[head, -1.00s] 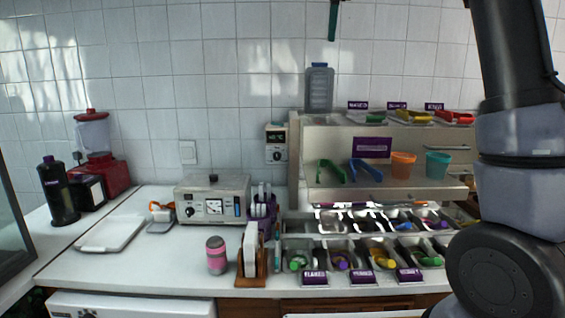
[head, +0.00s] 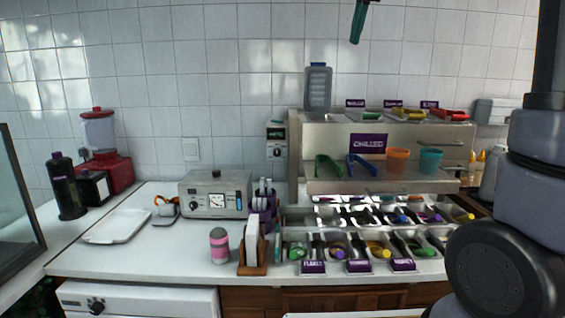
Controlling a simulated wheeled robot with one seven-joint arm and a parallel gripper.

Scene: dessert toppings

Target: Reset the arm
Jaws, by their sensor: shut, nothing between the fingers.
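My arm (head: 505,200) stands along the right edge of the head view, with its upper links running up out of the frame. The tip of my gripper (head: 358,26) hangs down at the top edge, right of centre, as a narrow dark green shape in front of the tiled wall. It is shut and empty, and it is well above the counter and the shelf. The rest of the gripper and the wrist are above the frame.
A steel topping station (head: 345,186) with tongs, cups and several bins stands below the gripper. Left of it are a steel machine (head: 215,195), a pink-and-grey jar (head: 219,246), a white tray (head: 118,227) and a red blender (head: 103,165). The wall area around the gripper is clear.

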